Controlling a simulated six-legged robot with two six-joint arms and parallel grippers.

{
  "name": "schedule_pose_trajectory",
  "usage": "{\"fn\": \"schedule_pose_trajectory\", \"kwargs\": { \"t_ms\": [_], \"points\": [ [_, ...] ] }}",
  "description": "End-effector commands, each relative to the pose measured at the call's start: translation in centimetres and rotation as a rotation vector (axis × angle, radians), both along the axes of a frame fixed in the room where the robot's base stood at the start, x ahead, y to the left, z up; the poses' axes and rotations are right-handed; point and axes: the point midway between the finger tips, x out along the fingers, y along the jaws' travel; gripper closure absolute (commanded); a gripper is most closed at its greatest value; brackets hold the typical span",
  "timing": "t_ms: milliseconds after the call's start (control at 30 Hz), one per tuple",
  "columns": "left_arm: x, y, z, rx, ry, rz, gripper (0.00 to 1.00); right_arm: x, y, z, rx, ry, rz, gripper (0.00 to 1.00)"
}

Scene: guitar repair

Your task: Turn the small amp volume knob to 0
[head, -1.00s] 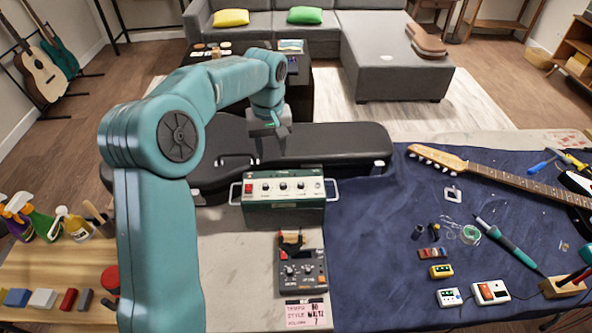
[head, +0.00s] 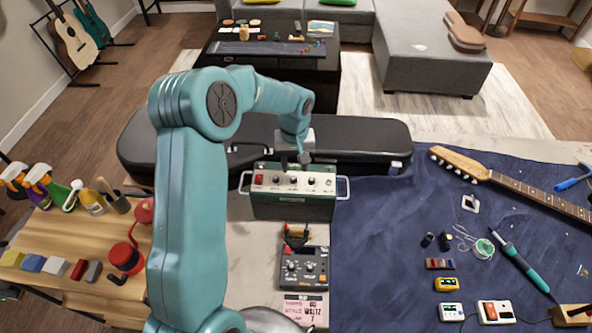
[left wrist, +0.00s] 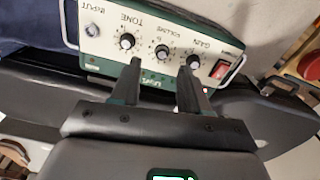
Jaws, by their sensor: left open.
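The small green amp (head: 293,208) stands on the bench with a pale control panel facing up. Its middle knob, the volume knob (left wrist: 162,51), is black with a light cap. The tone knob (left wrist: 127,41) and gain knob (left wrist: 193,61) flank it in the left wrist view, where the panel appears upside down. My left gripper (head: 293,163) is over the back of the amp panel, open and empty. In the left wrist view its fingertips (left wrist: 160,66) are spread to either side of the volume knob, just short of it; contact cannot be told. My right gripper is not in view.
A black guitar case (head: 370,138) lies behind the amp. A dark effects unit (head: 303,268) sits in front of it. A blue cloth (head: 385,240) with tools and a guitar neck (head: 520,190) is at right. Spray bottles (head: 38,182) stand at left.

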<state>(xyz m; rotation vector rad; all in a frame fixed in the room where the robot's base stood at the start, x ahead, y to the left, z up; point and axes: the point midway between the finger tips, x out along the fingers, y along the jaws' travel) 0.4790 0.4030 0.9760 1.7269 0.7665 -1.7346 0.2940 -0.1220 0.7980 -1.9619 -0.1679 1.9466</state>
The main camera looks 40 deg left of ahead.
Motion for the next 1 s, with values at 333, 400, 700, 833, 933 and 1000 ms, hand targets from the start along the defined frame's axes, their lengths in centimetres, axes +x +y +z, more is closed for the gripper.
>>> {"fn": "schedule_pose_trajectory", "kwargs": {
  "t_ms": [333, 400, 700, 833, 933, 1000],
  "points": [
    [0.3, 0.0, -4.7, 0.001, 0.001, 0.0, 0.55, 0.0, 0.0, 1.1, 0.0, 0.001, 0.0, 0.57],
    [0.4, 0.0, -4.9, 0.001, 0.001, 0.0, 0.55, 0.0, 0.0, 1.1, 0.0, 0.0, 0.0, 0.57],
    [0.5, 0.1, -5.0, 0.001, -0.001, 0.0, 0.74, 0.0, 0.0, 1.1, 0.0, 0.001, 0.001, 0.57],
    [0.5, 0.1, -5.0, 0.001, 0.0, 0.0, 1.0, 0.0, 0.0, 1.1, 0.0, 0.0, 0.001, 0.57],
    [0.5, 0.0, -5.0, 0.001, -0.001, 0.001, 1.0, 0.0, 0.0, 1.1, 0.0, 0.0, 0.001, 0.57],
    [0.5, 0.0, -5.0, 0.001, -0.001, 0.003, 1.0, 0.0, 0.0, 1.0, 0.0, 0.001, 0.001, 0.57]
  ]
}}
